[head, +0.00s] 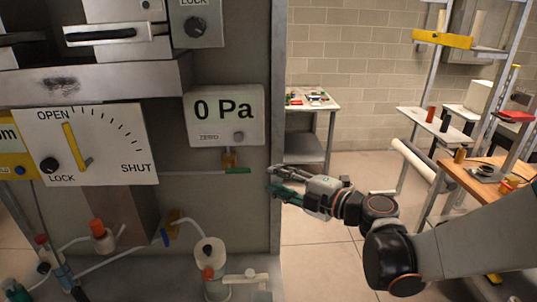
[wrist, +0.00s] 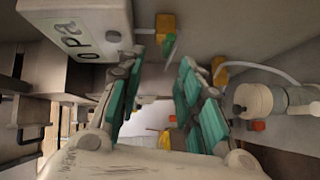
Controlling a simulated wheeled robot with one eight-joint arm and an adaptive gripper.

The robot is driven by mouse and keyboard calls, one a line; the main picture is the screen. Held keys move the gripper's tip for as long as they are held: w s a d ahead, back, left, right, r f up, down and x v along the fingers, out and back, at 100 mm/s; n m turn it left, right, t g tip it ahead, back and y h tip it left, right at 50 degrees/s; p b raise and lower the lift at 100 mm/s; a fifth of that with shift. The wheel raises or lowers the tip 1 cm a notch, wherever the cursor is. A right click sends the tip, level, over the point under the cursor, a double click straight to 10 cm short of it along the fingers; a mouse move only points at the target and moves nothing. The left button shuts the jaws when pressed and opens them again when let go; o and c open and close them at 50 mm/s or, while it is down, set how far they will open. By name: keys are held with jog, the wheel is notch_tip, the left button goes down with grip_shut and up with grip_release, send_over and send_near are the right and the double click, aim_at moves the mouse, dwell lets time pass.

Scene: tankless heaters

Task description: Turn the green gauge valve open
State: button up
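The green gauge valve handle (head: 238,170) sticks out to the right under the white gauge box (head: 224,115), which reads 0 Pa. Its brass-yellow body (head: 229,157) joins the box to a thin pipe. In the wrist view the green handle (wrist: 169,46) shows beyond the fingertips, near the yellow body (wrist: 166,26). My gripper (head: 271,181) is at the panel's right edge, to the right of and slightly below the handle. In the wrist view my gripper (wrist: 163,62) has its green-padded fingers spread, with nothing held between them. The handle appears apart from the fingers.
A white OPEN/SHUT dial plate (head: 85,145) with a yellow lever is left of the gauge. A blue-handled valve (head: 165,237) and a white canister (head: 209,255) sit below. A side table (head: 309,105) and ladder-like shelving (head: 432,110) stand behind; floor between is clear.

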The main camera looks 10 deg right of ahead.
aim_at(248, 172)
jog(key=x, duration=0.4)
jog(key=f+b+x, duration=0.1)
jog(key=x, duration=0.8)
jog(key=shift+w+d+f, duration=0.1)
jog(key=shift+w+f, duration=0.05)
jog(key=shift+f, duration=0.1)
jog(key=shift+c, duration=0.6)
grip_shut()
